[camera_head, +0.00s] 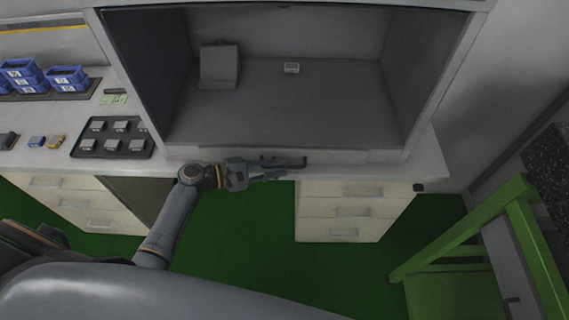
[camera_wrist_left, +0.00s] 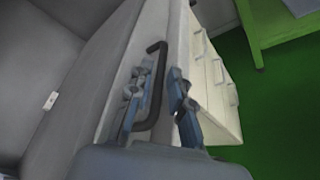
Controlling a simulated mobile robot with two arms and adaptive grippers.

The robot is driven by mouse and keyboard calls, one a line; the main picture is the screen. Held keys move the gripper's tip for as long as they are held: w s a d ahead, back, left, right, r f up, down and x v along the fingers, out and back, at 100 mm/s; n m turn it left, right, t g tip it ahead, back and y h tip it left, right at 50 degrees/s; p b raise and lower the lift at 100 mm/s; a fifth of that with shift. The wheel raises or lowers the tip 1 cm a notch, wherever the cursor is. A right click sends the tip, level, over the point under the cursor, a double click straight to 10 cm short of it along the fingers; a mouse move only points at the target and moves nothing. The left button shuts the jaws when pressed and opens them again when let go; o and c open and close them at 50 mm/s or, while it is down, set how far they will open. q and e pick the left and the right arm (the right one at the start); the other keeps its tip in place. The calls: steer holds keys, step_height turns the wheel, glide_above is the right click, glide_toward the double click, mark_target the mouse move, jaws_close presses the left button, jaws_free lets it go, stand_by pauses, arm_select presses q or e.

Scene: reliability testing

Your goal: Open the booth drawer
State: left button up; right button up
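The booth (camera_head: 290,100) is a grey, open-fronted box on the white counter. A pale front strip (camera_head: 345,156) runs along its lower edge, which looks like the booth drawer's front. A dark bent handle (camera_wrist_left: 160,85) stands out from the pale front in the left wrist view. My left gripper (camera_head: 282,168) is at this strip, around its middle. In the left wrist view its two fingers (camera_wrist_left: 160,88) are apart, with the handle between them; I see no firm grip on it. The drawer front looks flush with the booth. My right gripper is not in view.
Blue bins (camera_head: 66,78) and a black tray of small parts (camera_head: 112,137) are on the counter at left. White drawer units (camera_head: 340,212) stand below the counter. A green-framed chair or stand (camera_head: 470,240) is at right. Green floor is clear below the gripper.

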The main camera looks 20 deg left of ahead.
arm_select(q)
steer(key=shift+x, duration=1.25)
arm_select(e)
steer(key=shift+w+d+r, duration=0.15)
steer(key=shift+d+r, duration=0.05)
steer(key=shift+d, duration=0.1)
arm_select(q)
jaws_close()
